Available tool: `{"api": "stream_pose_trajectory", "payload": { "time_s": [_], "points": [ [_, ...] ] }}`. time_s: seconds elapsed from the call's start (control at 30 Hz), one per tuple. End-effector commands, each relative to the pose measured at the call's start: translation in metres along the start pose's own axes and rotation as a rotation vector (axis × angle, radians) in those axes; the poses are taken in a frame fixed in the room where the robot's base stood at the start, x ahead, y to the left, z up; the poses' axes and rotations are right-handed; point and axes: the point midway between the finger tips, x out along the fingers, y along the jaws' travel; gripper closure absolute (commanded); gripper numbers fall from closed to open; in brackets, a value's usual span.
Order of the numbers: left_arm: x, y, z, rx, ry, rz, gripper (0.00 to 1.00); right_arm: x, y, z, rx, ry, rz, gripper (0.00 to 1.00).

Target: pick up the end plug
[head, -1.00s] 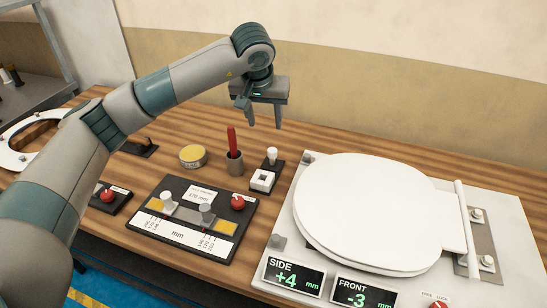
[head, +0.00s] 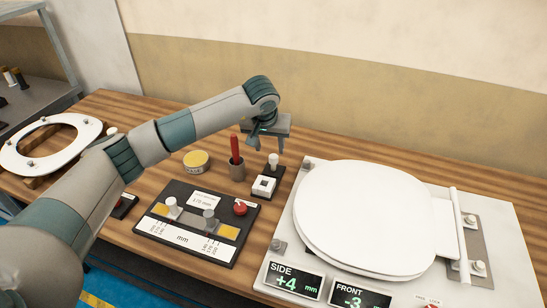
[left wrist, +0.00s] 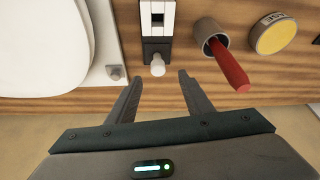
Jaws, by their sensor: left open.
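The end plug appears to be the small white knobbed peg (head: 273,160), upright on a narrow black base (head: 278,172) behind a white square block (head: 263,187). In the left wrist view the peg (left wrist: 157,66) shows its rounded white end just ahead of the fingertips. My left gripper (head: 268,150) is open and empty, pointing down close above and behind the peg. In the left wrist view its two fingers (left wrist: 160,76) lie one to each side of the peg's line. I cannot tell whether they touch it. My right gripper is out of view.
A yellow-topped tin (head: 196,160) is further left. A black measuring board (head: 190,245) lies in front. A white toilet seat (head: 365,215) on its plate fills the right.

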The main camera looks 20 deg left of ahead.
Motion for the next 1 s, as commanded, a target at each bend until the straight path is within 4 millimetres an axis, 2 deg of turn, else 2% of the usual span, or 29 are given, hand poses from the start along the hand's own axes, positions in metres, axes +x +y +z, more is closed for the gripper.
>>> {"api": "stream_pose_trajectory", "payload": {
  "time_s": [0.03, 0.2, 0.67, 1.0],
  "points": [
    [0.005, 0.000, 0.000, -0.003, -0.005, -0.001, 0.53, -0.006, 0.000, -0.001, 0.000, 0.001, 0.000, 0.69],
    [0.021, 0.000, 0.000, -0.001, -0.002, 0.000, 0.53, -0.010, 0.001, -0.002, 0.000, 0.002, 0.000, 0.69],
    [0.025, 0.001, -0.001, -0.001, -0.001, 0.000, 0.53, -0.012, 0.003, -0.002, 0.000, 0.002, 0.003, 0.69],
    [0.052, 0.006, -0.008, -0.003, -0.004, 0.000, 0.53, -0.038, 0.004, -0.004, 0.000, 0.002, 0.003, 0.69]
  ]
}}
